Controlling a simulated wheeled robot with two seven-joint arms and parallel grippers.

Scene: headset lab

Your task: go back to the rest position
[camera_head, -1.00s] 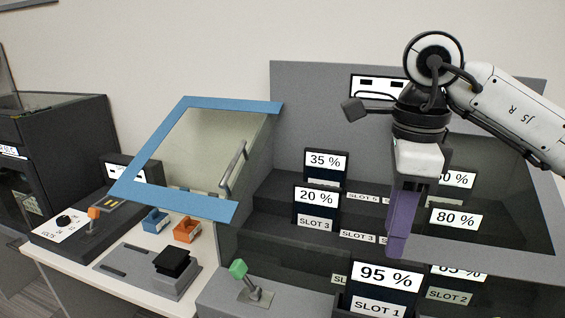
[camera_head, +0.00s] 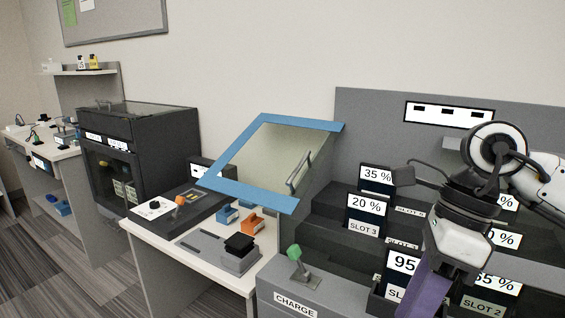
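My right gripper (camera_head: 428,290) comes in from the right and points down in front of the slotted charging rack (camera_head: 318,203). Its purple fingers overlap the 95 % card (camera_head: 402,262) in the view. I cannot tell from this angle whether the fingers are apart or closed. Touching the card or not is also unclear. My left gripper is out of view.
A blue-framed lid (camera_head: 243,190) with a handle stands tilted open left of the rack. A green-tipped lever (camera_head: 294,252) rises from the charge box. A white table (camera_head: 170,243) holds blue and orange blocks. A dark cabinet (camera_head: 150,150) stands farther left, with open floor (camera_head: 60,265) before it.

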